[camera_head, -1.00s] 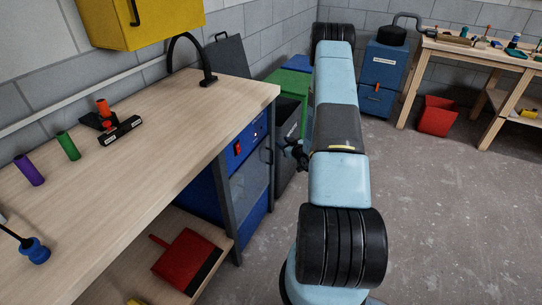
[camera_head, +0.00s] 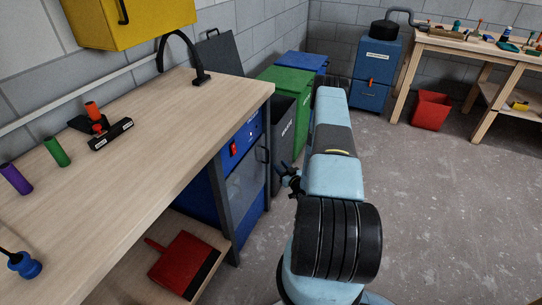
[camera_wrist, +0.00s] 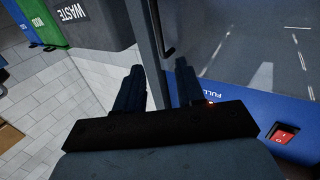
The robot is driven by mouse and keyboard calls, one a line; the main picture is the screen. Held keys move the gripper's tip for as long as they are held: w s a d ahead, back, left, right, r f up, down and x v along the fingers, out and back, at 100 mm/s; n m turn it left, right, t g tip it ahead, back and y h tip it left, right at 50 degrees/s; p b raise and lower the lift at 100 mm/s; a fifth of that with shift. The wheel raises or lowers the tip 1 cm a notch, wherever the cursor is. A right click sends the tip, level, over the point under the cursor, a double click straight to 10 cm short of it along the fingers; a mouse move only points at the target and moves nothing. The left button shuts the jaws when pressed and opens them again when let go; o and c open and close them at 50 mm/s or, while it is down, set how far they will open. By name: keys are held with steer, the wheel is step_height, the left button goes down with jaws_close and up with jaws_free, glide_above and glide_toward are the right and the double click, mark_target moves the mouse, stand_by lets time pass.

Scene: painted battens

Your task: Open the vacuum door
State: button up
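The vacuum is a blue cabinet (camera_head: 232,155) under the right end of the workbench. Its door (camera_head: 245,186) is a grey see-through panel and looks closed. A black handle (camera_head: 267,155) stands at the door's right side. In the wrist view the door (camera_wrist: 235,45) fills the upper right, and part of the handle (camera_wrist: 168,50) shows just beyond the fingertips. My gripper (camera_head: 290,181) is right of the door in the head view. In the wrist view my gripper (camera_wrist: 159,82) has its fingers apart, with the grey door-side edge seen between them and nothing held.
A red switch (camera_head: 234,147) sits on the blue panel above the door. Grey (camera_head: 282,135) and green (camera_head: 298,95) bins stand just behind my gripper. The workbench (camera_head: 150,130) overhangs to the left, with a red dustpan (camera_head: 185,262) on its lower shelf.

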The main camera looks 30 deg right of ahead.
steer(key=w, duration=1)
steer(key=shift+a, duration=0.45)
jaws_close()
